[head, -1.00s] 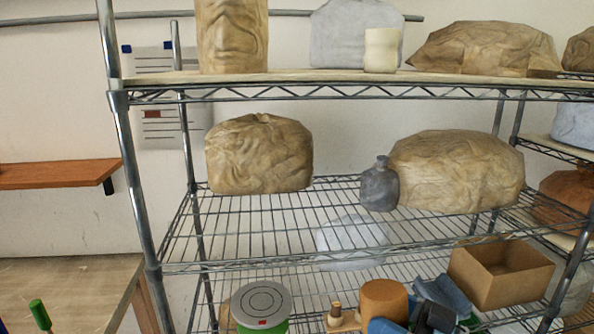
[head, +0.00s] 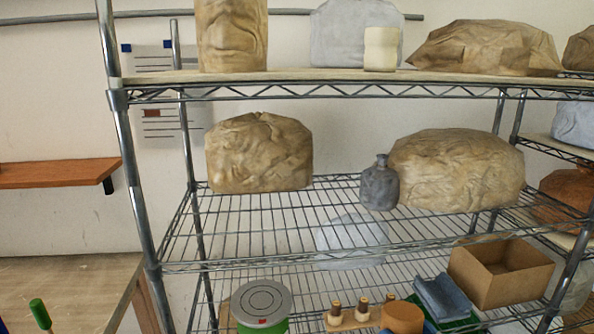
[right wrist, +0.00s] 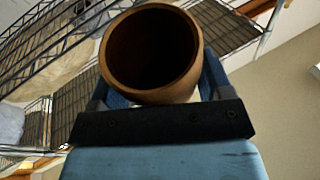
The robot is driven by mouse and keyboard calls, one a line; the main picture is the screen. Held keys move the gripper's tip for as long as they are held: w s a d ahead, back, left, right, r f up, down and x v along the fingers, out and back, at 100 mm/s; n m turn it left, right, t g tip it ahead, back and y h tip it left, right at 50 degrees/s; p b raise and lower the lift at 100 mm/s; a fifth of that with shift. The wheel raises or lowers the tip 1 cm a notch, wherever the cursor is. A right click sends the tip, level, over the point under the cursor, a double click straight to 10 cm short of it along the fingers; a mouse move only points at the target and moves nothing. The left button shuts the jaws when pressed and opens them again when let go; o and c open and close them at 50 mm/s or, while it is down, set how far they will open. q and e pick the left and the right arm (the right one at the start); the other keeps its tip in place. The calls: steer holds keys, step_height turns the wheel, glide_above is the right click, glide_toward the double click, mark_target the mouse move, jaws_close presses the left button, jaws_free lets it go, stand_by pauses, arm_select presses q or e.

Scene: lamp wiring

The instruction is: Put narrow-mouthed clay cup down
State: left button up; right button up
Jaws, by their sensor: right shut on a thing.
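The brown clay cup (right wrist: 152,50) is between the blue fingers of my right gripper (right wrist: 155,95) in the right wrist view. Its round mouth faces the camera and its inside is dark. In the head view the orange-brown cup (head: 402,318) is low at the bottom edge, in front of the rack; its lower part is cut off. Whether the cup touches anything below cannot be told. My left gripper is not in view.
Near the cup are a wooden holder (head: 350,319) with dark-topped pegs, a blue block-like thing (head: 443,297) on green, a green can with a grey lid (head: 262,302) and an open cardboard box (head: 480,281). The wire shelf (head: 270,224) above holds a grey jug (head: 380,186) and wrapped bundles.

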steer(key=s+d+f+m+t+h, duration=0.2)
steer(key=d+f+m+h, duration=0.3)
steer(key=f+h, duration=0.2)
steer(key=shift+d+f+m+h, duration=0.3)
steer(key=shift+f+m+h, duration=0.1)
steer(key=shift+h, duration=0.8)
steer(key=shift+s+r, duration=0.1)
steer(key=shift+a+r, duration=0.15)
steer(key=shift+f, duration=0.2)
